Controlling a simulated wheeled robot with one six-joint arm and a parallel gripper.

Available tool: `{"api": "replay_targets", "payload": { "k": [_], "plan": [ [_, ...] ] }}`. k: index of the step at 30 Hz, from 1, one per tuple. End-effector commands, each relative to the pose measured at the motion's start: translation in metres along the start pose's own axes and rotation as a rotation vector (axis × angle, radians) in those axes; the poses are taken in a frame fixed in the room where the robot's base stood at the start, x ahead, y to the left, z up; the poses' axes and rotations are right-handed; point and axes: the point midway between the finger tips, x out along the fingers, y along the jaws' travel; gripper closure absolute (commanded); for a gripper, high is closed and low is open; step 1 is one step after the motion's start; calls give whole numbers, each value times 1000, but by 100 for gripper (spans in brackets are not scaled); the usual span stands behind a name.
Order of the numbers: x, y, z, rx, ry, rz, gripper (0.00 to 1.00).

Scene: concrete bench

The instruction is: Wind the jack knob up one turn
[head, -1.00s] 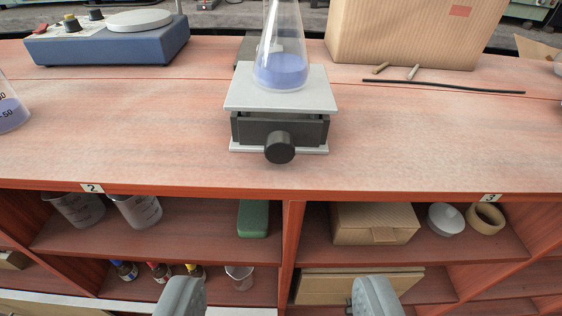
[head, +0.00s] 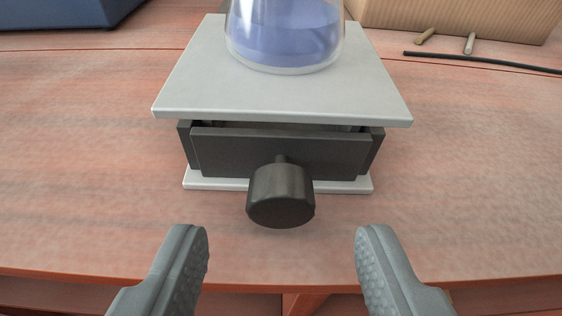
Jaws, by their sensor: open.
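The lab jack (head: 230,152) stands on the bench, with a light grey top plate, a dark body and a light base plate. Its round black knob (head: 281,197) sticks out of the front on a short shaft. A glass flask (head: 284,38) with blue-violet liquid stands on the top plate; its upper part is cut off by the picture's edge. My gripper (head: 281,245) is open and empty. Its two grey fingers are in front of the knob, one to each side and apart from it.
The wooden bench top (head: 80,170) is clear to the left and right of the jack. Its front edge runs below the knob. A blue device (head: 60,12) is at the back left.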

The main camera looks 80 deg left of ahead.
Motion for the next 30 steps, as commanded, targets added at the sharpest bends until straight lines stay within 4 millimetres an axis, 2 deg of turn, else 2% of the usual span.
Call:
{"api": "replay_targets", "payload": {
  "k": [3,7,19,20,26,30],
  "plan": [
    [17,0,0,1,0,-1,51],
    [28,0,0,-1,0,-1,51],
    [33,0,0,0,0,1,51],
    [33,0,0,0,0,1,55],
    [33,0,0,0,0,0,95],
    [33,0,0,7,0,-2,96]
  ]
}}
